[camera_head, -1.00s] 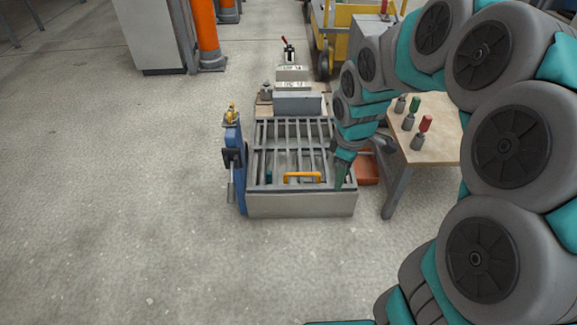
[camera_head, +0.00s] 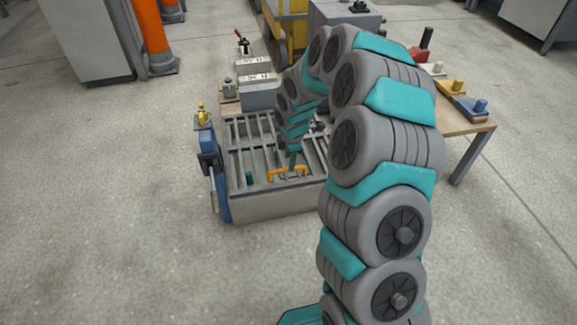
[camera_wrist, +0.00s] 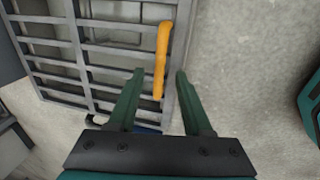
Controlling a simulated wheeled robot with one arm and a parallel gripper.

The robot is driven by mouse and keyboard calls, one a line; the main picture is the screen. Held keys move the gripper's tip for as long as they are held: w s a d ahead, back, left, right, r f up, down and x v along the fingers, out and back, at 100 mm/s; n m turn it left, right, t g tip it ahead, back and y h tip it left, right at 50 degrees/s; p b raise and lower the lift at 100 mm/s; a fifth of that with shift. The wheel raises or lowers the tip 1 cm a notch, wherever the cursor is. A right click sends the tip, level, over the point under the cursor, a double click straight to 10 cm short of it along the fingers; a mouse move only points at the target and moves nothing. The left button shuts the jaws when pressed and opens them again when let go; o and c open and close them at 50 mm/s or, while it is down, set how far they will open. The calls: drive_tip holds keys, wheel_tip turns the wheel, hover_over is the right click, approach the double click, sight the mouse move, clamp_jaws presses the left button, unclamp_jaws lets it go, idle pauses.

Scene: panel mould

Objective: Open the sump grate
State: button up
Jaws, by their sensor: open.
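The sump grate (camera_head: 245,158) is a grey barred panel lying flat in a low grey box (camera_head: 275,206). Its yellow-orange handle (camera_head: 271,175) is a raised bar near the front edge. My gripper (camera_wrist: 160,72) is open, with two green fingers pointing at the grate. I see no contact, and cannot tell if the fingers reach down around the bar. In the head view my arm hides part of the grate's right side.
A blue post (camera_head: 214,172) with a yellow top stands at the box's left side. Labelled blocks (camera_head: 254,78) stand behind the grate. A wooden table (camera_head: 462,122) with coloured-knob pieces stands to the right. The floor in front and left is clear.

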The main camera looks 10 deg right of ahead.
drive_tip(key=f, duration=0.4)
drive_tip(key=shift+w, duration=0.4)
drive_tip(key=shift+c, duration=0.4)
clamp_jaws()
idle(0.6)
